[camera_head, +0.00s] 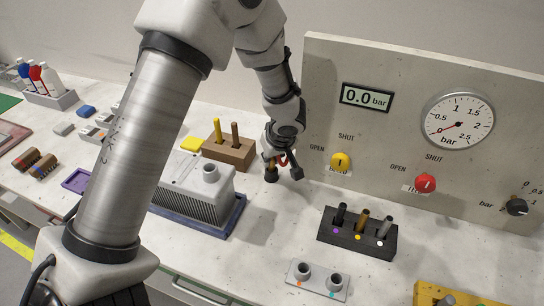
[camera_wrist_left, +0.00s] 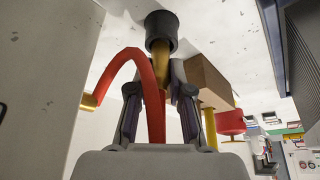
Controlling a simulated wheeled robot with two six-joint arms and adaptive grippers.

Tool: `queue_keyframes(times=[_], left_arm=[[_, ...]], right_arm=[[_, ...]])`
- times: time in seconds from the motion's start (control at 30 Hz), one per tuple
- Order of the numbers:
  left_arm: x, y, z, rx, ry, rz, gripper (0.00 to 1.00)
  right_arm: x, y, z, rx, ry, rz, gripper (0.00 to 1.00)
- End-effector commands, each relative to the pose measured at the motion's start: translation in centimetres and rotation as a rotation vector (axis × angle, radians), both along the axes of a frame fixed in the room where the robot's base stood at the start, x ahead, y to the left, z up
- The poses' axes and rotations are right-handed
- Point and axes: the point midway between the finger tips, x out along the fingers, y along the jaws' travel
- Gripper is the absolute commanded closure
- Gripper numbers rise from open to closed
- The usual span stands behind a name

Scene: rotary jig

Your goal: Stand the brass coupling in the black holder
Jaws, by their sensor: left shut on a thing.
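The brass coupling (camera_wrist_left: 166,62), a brass-coloured piece with a wide black end, is between the fingers of my left gripper (camera_wrist_left: 158,110). In the head view my left gripper (camera_head: 282,166) is at the foot of the panel, with the coupling's black end (camera_head: 271,176) pointing down close above the table; I cannot tell whether it touches. A red curved strip (camera_wrist_left: 132,54) loops beside the coupling. The black holder (camera_head: 350,242) stands to the right and nearer, with a black, a brass-coloured and a grey peg upright in it. My right gripper is out of view.
A wooden block (camera_head: 228,153) with two pegs is left of my gripper. A grey finned box (camera_head: 192,200) stands in front of it. A panel (camera_head: 400,80) with knobs rises behind. A plate with two sockets (camera_head: 318,292) lies at the front. Bare table lies between gripper and holder.

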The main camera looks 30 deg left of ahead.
Motion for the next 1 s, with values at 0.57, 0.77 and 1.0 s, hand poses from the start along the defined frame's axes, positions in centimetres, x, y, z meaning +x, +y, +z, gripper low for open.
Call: queue_keyframes(times=[0.57,0.77,1.0], left_arm=[[0.0,0.0,-0.2,0.0,0.0,-0.001,0.56],[-0.2,-0.5,1.6,0.001,-0.004,-0.001,0.56],[-1.5,-2.5,7.5,0.003,-0.005,0.0,0.56]], right_arm=[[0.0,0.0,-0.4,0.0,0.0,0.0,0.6],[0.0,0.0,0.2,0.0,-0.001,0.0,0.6],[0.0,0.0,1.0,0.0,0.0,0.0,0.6]])
